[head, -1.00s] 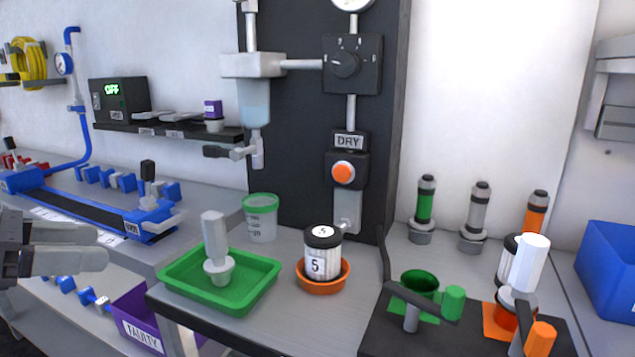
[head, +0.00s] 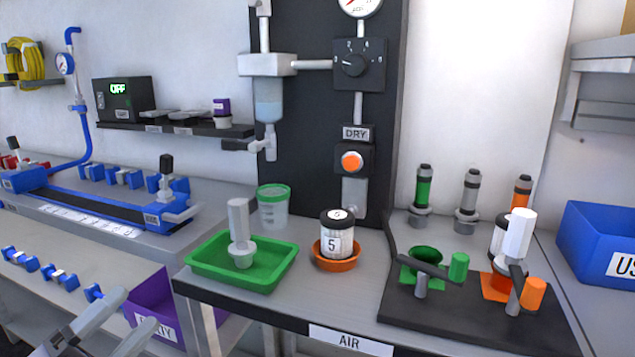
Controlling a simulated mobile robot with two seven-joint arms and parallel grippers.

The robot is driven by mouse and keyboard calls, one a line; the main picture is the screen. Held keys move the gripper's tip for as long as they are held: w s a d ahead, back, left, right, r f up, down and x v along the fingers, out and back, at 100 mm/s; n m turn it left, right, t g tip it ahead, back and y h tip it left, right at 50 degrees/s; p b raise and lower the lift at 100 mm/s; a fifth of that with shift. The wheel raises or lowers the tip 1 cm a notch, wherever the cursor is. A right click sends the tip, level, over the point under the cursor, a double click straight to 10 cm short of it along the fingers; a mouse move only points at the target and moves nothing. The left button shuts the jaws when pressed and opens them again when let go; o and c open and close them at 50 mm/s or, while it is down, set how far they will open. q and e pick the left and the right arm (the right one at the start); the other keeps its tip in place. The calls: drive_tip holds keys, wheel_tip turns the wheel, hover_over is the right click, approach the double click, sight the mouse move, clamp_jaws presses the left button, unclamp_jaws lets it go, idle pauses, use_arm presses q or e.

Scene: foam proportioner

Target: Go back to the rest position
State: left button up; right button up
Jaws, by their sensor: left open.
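My left gripper (head: 112,318) shows at the bottom left of the head view, low in front of the left bench and beside the purple bin. Its two grey fingers are apart with nothing between them. It touches no object that I can make out. My right gripper is not in view. The grey table (head: 318,291) with the AIR label stands to the right of the left gripper. It bears a green tray (head: 205,270) with a white-handled piece (head: 239,232) upright in it, and a jar marked 5 (head: 337,238) in an orange dish (head: 335,262).
A purple bin (head: 152,302) stands below the table's left edge. Blue clamps (head: 53,272) line the left bench. A clear cup with a green rim (head: 273,208) stands behind the tray. A black plate (head: 470,318) with green and orange holders lies right. A blue bin (head: 603,240) stands far right.

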use_arm(q)
drive_tip(key=s+f+n+g+y, duration=0.1)
drive_tip(key=s+f+n+y, duration=0.1)
drive_tip(key=f+n+y, duration=0.5)
drive_tip(key=s+f+n+g+y, duration=0.1)
drive_tip(key=s+f+n+y, duration=0.1)
drive_tip(key=f+n, duration=0.75)
drive_tip(key=s+d+f+n+g, duration=0.25)
drive_tip(key=s+d+f, duration=0.2)
drive_tip(key=f, duration=0.25)
drive_tip(key=s+d+f+n+g, duration=0.2)
drive_tip(key=s+d+f+g, duration=0.2)
drive_tip(key=s+f, duration=0.3)
wheel_tip(320, 180, up, 14)
drive_tip(key=w+a+p, duration=0.1)
drive_tip(key=a+p, duration=0.1)
drive_tip(key=p, duration=1.4)
drive_tip(key=shift+w+p, duration=0.15)
drive_tip(key=shift+p, duration=0.25)
drive_tip(key=shift+a+f, duration=0.1)
drive_tip(key=shift+f, duration=0.05)
